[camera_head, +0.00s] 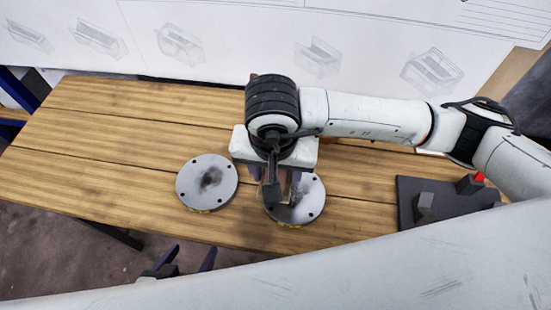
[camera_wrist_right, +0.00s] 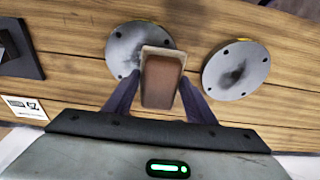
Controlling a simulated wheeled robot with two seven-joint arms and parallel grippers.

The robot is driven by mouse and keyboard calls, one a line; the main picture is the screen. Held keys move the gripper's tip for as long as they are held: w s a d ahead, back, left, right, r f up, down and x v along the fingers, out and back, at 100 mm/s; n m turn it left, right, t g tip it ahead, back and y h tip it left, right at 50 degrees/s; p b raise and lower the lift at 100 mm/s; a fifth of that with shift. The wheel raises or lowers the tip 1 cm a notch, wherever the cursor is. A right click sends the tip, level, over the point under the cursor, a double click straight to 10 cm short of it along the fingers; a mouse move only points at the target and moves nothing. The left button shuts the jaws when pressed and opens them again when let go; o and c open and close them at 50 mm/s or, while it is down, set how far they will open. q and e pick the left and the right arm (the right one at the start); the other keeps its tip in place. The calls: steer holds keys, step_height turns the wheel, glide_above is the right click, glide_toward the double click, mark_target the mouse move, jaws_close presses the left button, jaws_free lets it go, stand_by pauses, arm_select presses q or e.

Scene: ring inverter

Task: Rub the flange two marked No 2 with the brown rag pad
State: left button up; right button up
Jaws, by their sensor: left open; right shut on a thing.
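Two round grey flanges with bolt holes lie on the wooden table: the left flange (camera_head: 207,182) and the right flange (camera_head: 310,199). Each has a dark smudge on top and a small yellow tag at its front edge, too small to read. My right gripper (camera_head: 283,188) is over the right flange and partly hides it. In the right wrist view it is shut on the brown rag pad (camera_wrist_right: 160,80), which overlaps that same flange (camera_wrist_right: 124,48); I cannot tell whether they touch. The other flange (camera_wrist_right: 237,70) is uncovered. My left gripper (camera_head: 193,254) is open and empty before the table's front edge.
A dark stand (camera_head: 410,216) with raised blocks and a red part is at the table's right. A white card (camera_wrist_right: 25,107) with dark print lies near it in the wrist view. The wooden table (camera_head: 100,150) is clear on the left.

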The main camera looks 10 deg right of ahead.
steer(key=shift+r+p, duration=0.55)
steer(key=shift+r, duration=1.05)
